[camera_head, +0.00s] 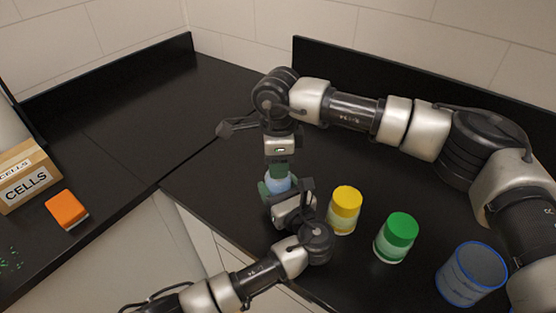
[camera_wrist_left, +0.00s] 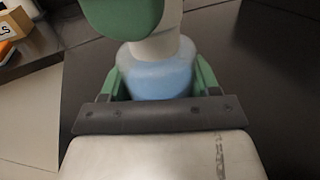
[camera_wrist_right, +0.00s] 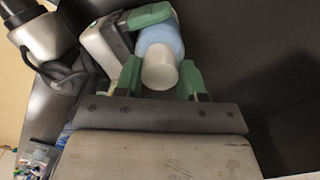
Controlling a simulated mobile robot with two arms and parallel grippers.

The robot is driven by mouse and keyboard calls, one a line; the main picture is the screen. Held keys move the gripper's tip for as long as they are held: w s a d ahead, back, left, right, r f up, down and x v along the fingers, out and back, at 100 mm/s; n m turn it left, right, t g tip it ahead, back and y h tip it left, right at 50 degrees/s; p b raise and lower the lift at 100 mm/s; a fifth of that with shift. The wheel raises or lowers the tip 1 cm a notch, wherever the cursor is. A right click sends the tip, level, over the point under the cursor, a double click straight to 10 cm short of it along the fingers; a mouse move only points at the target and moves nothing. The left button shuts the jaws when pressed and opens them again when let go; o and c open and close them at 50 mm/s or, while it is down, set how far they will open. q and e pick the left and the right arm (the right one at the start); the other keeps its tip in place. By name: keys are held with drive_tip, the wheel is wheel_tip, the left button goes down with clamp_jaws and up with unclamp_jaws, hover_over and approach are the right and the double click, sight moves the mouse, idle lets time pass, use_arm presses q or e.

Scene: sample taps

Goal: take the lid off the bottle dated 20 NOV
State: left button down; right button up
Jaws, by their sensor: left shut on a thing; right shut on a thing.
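A light blue bottle (camera_head: 277,181) with a white lid stands near the counter's front edge. My left gripper (camera_head: 276,190) is shut around its blue body, which fills the space between the green fingers in the left wrist view (camera_wrist_left: 158,78). My right gripper (camera_head: 279,170) comes from above and is shut on the white lid (camera_wrist_right: 160,68). In the left wrist view the white part (camera_wrist_left: 158,45) meets the top of the blue body; I cannot tell whether the lid is loose. No date is readable on the bottle.
A yellow-lidded jar (camera_head: 346,209) and a green-lidded jar (camera_head: 397,237) stand to the right, then a blue-rimmed round container (camera_head: 470,274). An orange item (camera_head: 66,209) and a CELLS box (camera_head: 28,184) are at the left. The counter behind the bottle is clear.

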drive_tip(key=n, duration=0.4)
drive_tip(key=shift+w+n, duration=0.1)
drive_tip(key=shift+n, duration=0.3)
drive_tip(key=n, duration=0.4)
drive_tip(key=shift+n, duration=0.3)
drive_tip(key=n, duration=0.4)
drive_tip(key=shift+r, duration=0.1)
drive_tip(key=n, duration=0.5)
drive_tip(key=shift+n, duration=0.3)
drive_tip(key=shift+w+d, duration=0.1)
drive_tip(key=shift+r, duration=0.15)
drive_tip(key=shift+r, duration=0.95)
drive_tip(key=shift+r, duration=0.1)
